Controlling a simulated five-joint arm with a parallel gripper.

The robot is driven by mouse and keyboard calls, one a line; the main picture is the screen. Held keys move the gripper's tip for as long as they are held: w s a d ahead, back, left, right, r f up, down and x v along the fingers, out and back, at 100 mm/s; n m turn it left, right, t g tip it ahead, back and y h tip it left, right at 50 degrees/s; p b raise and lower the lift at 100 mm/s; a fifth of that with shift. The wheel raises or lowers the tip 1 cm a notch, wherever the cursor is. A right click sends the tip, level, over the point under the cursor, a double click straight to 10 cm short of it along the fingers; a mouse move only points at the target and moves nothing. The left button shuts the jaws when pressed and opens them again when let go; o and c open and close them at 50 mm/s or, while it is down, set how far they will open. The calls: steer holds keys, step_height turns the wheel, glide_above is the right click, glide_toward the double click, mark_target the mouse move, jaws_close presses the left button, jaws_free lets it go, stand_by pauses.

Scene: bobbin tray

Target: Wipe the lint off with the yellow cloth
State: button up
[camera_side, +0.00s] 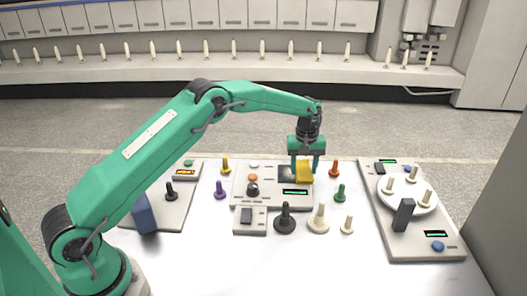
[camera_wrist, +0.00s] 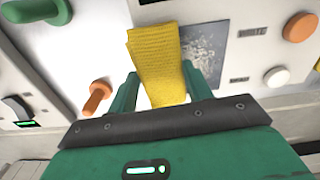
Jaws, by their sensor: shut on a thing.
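The yellow cloth (camera_side: 304,175) hangs folded between the fingers of my gripper (camera_side: 305,165), which is shut on it. In the wrist view the cloth (camera_wrist: 154,50) stands out past the fingertips of my gripper (camera_wrist: 162,85). The lint (camera_wrist: 203,57) shows as pale grey specks on a dark square plate on the light panel, right beside the cloth. In the side view the dark plate (camera_side: 285,172) is partly hidden behind the cloth and a finger. I cannot tell whether the cloth touches the panel.
The panel (camera_side: 271,204) has knobs and a green display. Several coloured pegs stand around it, including an orange one (camera_side: 334,169) and a green one (camera_side: 340,193) to the right. A round white tray (camera_side: 407,202) with pale bobbins is at right. White table is bare in front.

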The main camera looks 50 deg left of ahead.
mark_target(280, 173)
steer(key=shift+s+a, duration=2.65)
steer(key=shift+w+d, duration=2.75)
steer(key=shift+w, duration=0.05)
steer(key=shift+s+a, duration=2.7)
steer(key=shift+a, duration=0.05)
step_height(280, 173, up, 8)
steer(key=shift+d+r, duration=0.1)
steer(key=shift+d, duration=0.05)
